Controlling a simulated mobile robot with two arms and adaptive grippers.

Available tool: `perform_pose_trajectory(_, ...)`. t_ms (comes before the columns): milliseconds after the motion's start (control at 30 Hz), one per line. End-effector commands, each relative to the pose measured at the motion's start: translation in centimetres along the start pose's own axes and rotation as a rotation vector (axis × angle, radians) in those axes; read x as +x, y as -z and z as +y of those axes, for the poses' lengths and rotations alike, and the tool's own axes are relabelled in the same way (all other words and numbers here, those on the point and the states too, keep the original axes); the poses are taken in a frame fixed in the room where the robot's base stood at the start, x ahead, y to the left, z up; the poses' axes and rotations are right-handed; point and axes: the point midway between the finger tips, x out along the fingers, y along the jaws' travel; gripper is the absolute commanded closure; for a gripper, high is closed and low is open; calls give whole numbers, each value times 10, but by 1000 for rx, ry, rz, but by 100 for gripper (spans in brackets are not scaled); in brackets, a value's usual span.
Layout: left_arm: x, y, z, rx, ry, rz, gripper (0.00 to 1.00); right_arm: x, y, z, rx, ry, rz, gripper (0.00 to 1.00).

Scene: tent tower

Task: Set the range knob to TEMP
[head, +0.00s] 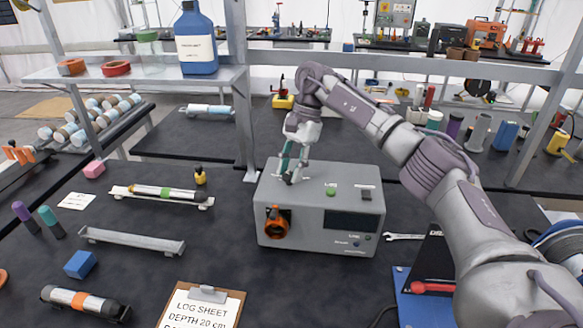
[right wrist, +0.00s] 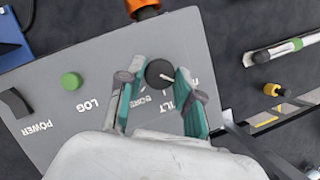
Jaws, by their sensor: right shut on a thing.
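The grey instrument box (head: 285,215) stands on the dark bench in the middle of the head view. The black range knob (right wrist: 160,72) is on its top panel, with a short white pointer line toward the lower right in the right wrist view. Of the lettering around it, BORE and TILT are partly readable; TEMP cannot be read, and fingers cover part of the panel. My right gripper (head: 290,179) is over the box's top left; in the right wrist view its teal fingers (right wrist: 160,75) are shut on the knob from both sides. My left gripper is not in view.
The box top also has a green LOG button (head: 331,190) and a black POWER switch (head: 366,193). An orange-rimmed port (head: 277,222) is on its front. A wrench (head: 403,237) lies to the right, a clipboard (head: 203,304) in front, and a shelf post (head: 241,100) behind left.

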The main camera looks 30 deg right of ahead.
Motion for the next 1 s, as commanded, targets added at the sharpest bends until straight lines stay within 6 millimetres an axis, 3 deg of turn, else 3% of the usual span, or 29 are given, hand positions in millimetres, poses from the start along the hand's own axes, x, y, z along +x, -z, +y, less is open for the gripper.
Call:
perform_pose_trajectory(400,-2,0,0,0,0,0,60,0,0,-2,-176,-71,1,100)
perform_pose_trajectory(967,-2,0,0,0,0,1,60,0,0,-2,-202,-81,2,100)
perform_pose_trajectory(1000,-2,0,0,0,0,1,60,0,0,-2,-201,-81,2,59)
